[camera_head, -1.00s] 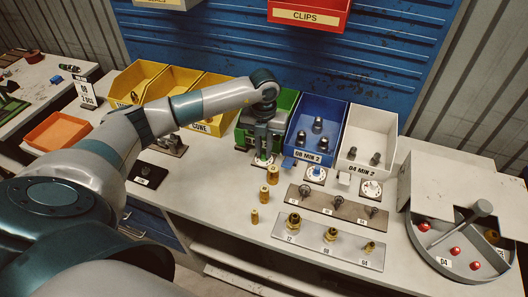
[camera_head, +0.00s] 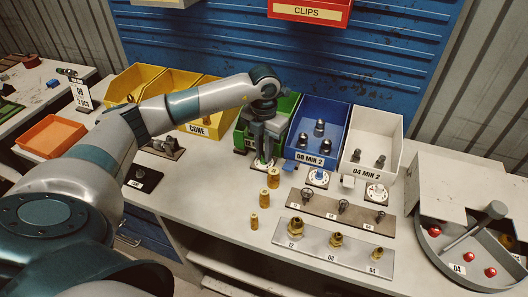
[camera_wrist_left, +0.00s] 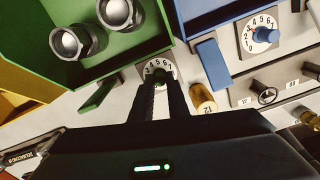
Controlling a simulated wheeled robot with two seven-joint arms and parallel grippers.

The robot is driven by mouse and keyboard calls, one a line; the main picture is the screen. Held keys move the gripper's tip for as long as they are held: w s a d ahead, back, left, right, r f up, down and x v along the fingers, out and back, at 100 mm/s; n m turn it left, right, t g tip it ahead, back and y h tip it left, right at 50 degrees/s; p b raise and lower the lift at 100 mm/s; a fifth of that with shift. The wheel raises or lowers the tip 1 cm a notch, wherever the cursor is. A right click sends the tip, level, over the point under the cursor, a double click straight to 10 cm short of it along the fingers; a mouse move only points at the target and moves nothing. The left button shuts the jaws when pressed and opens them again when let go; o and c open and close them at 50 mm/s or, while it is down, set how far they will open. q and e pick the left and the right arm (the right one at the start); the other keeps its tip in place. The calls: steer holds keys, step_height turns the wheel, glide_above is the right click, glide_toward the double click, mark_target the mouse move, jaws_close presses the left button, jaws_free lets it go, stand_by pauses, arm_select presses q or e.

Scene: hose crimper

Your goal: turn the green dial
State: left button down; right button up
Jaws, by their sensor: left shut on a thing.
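The green dial (camera_wrist_left: 157,68) sits on the table in front of the green bin (camera_wrist_left: 112,40). It has a white face with black numbers around a green knob. My left gripper (camera_wrist_left: 160,80) points down at the dial, its two fingers closed on the knob and hiding part of the face. In the head view my left gripper (camera_head: 263,156) stands upright over the dial (camera_head: 262,164), in front of the green bin (camera_head: 283,105). Which number the dial points to cannot be told. My right gripper is in neither view.
A blue bin (camera_head: 322,115) with a blue dial (camera_head: 318,177) and a white bin (camera_head: 375,133) with a white dial (camera_head: 377,194) stand to the right. Brass sleeves (camera_head: 265,199) stand close in front of the gripper. A green lever (camera_wrist_left: 98,95) lies left of the dial.

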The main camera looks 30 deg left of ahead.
arm_select(q)
steer(key=c, duration=1.7)
jaws_free()
steer(key=shift+r, duration=0.15)
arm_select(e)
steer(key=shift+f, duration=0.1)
arm_select(q)
steer(key=shift+r+b, duration=1.95)
steer(key=shift+r, duration=6.65)
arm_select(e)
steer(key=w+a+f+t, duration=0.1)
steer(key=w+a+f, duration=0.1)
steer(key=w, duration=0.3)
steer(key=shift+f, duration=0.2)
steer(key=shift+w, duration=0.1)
